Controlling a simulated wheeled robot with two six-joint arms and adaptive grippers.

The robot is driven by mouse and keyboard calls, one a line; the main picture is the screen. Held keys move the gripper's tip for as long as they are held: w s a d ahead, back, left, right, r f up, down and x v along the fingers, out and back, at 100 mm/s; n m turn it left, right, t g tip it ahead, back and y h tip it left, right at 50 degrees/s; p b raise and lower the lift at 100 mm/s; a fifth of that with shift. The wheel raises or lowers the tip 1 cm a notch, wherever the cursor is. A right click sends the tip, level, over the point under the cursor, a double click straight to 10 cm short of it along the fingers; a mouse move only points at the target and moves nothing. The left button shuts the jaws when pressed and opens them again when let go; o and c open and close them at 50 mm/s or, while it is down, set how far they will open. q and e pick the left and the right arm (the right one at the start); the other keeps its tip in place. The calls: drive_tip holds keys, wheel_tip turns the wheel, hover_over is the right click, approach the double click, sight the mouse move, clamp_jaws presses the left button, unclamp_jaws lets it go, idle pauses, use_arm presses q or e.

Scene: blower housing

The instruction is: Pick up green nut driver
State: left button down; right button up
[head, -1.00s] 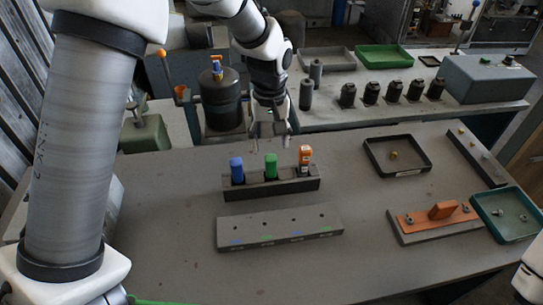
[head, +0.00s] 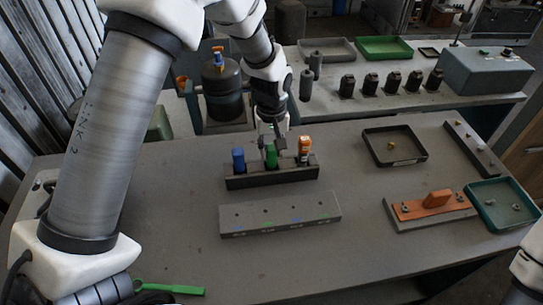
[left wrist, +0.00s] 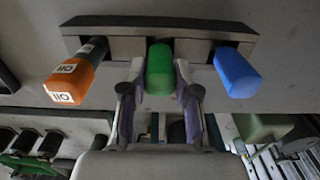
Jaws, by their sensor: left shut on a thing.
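The green nut driver (head: 271,155) stands in the middle slot of the dark holder block (head: 240,182), with its handle up. My left gripper (head: 272,148) is at its handle from above and behind. In the left wrist view the green handle (left wrist: 160,70) lies between the two fingers of the gripper (left wrist: 159,80), which are shut on it. The driver's lower part is hidden in the holder. A blue-handled driver (head: 238,160) stands at its left and an orange-handled one (head: 304,149) at its right in the head view. My right gripper is not in view.
A grey block with small holes (head: 280,213) lies in front of the holder. A black tray (head: 396,147), a teal tray (head: 503,204) and an orange part on a base (head: 433,206) are to the right. A green-handled tool (head: 168,288) lies at the front left.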

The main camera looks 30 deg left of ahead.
use_arm(q)
drive_tip(key=shift+f, duration=0.1)
wheel_tip(320, 180, up, 10)
drive_tip(key=shift+f+b, duration=0.1)
drive_tip(key=shift+b, duration=0.8)
drive_tip(key=shift+w, duration=0.15)
